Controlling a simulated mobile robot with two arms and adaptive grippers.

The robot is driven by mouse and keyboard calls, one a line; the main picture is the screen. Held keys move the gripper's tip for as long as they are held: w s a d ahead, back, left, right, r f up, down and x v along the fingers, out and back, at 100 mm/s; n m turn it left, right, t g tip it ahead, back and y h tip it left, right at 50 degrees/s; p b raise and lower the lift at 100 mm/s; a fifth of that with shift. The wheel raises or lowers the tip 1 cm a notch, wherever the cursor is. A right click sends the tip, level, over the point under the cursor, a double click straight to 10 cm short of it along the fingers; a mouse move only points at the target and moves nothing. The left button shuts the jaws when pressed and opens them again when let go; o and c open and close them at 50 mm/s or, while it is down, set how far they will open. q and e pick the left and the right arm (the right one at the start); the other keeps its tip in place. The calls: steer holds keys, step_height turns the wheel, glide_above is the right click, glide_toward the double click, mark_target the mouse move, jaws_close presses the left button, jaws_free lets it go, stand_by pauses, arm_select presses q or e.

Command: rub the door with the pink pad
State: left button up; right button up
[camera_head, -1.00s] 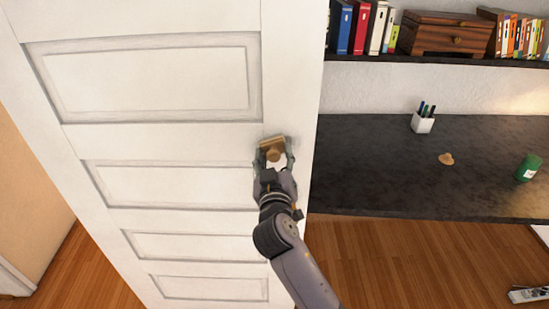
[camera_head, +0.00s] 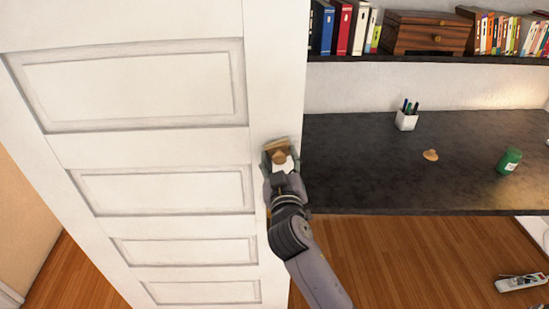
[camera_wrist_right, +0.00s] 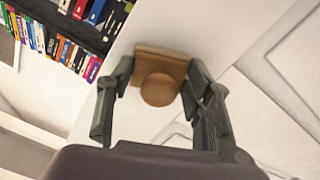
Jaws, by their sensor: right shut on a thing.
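The white panelled door (camera_head: 150,150) fills the left half of the head view and also shows in the right wrist view (camera_wrist_right: 225,30). My right gripper (camera_head: 280,160) is at the door's right border strip, close to its edge. It is shut on a pad (camera_head: 277,145), which looks tan-brown rather than pink. In the right wrist view the pad (camera_wrist_right: 162,62) is a flat block with a round knob, held between the two fingers (camera_wrist_right: 155,80). Its flat side faces the door and appears to be against it; exact contact is hard to tell. My left gripper is not in view.
Right of the door is a dark desk (camera_head: 370,165) with a white pen cup (camera_head: 406,121), a small tan knobbed object (camera_head: 430,155) and a green jar (camera_head: 509,161). A shelf of books (camera_head: 345,28) and a wooden box (camera_head: 428,33) hangs above.

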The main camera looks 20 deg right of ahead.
steer(key=shift+d+b, duration=0.25)
steer(key=shift+b, duration=0.1)
steer(key=shift+w+a, duration=0.2)
steer(key=shift+a, duration=0.5)
steer(key=a+b, duration=0.1)
steer(key=w+a+b, duration=0.1)
steer(key=a, duration=0.1)
steer(key=shift+w+a, duration=0.1)
steer(key=shift+a, duration=0.2)
steer(key=shift+d, duration=0.1)
